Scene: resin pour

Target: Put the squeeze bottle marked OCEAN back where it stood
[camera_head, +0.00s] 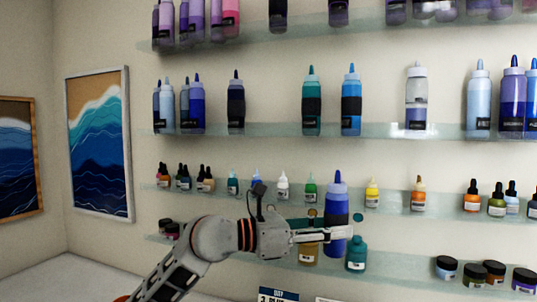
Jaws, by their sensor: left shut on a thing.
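A blue squeeze bottle (337,206) with a pointed lighter-blue cap is held upright in front of the shelves in the head view. My left gripper (338,233) is shut on it, with the fingers across its lower part. No marking on this bottle can be read, so I cannot tell whether it says OCEAN. Other squeeze bottles stand on the upper glass shelf (275,130), among them a teal one (311,104) and a bright blue one (351,102). That shelf has gaps left of the teal bottle and on both sides of a clear-topped bottle (415,98). My right gripper is not in view.
Small dropper bottles line the shelf (395,212) behind the held bottle, including a yellow one (372,194). A teal bottle (356,255) and an ochre one (308,252) stand lower, close to my gripper. Jars (473,273) stand at lower right. Framed wave pictures (99,145) hang at left.

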